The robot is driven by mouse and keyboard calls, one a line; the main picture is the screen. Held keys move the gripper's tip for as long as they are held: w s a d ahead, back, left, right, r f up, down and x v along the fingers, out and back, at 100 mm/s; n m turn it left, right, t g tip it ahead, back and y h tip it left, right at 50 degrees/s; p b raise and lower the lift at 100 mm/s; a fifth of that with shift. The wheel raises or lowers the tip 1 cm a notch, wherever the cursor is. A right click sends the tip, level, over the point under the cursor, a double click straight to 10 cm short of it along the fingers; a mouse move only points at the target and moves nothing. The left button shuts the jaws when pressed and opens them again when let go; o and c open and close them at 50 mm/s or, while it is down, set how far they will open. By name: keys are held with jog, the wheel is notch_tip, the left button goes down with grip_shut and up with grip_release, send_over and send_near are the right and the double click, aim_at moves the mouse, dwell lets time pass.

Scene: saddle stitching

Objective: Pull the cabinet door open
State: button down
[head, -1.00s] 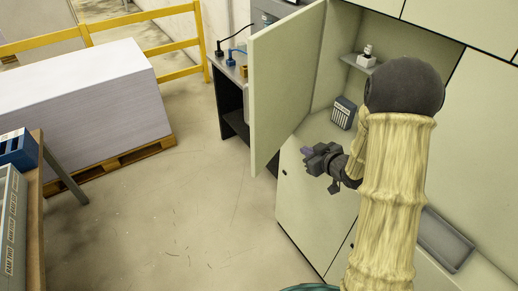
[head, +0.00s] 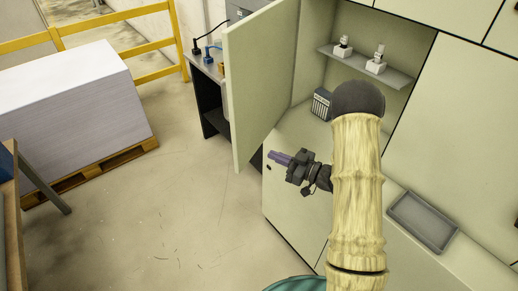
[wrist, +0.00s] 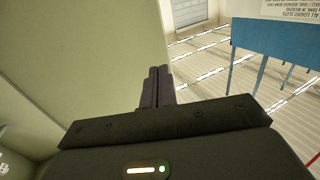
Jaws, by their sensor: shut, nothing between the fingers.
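The cabinet door (head: 262,85) is a pale green panel that stands wide open at the upper left of the cabinet (head: 295,215) in the head view. In the wrist view the door (wrist: 75,60) fills the left side as a large flat face. My gripper (head: 272,156) is just to the right of the door's lower part, in front of the cabinet opening. Its fingers also show in the wrist view (wrist: 157,75), together and empty. I cannot tell whether they touch the door. The door's handle is not visible.
Inside the cabinet are a shelf (head: 362,66) with small white items and a dark slotted box (head: 321,103). A grey tray (head: 422,221) lies on the counter. A paper stack (head: 75,100) on a pallet stands left. The floor (head: 185,210) between is clear.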

aim_at(238, 141)
jog(key=p+x, duration=0.6)
jog(key=x, duration=0.7)
jog(key=shift+a+r, duration=0.1)
jog(key=shift+r, duration=0.05)
jog(key=shift+w+a, duration=0.1)
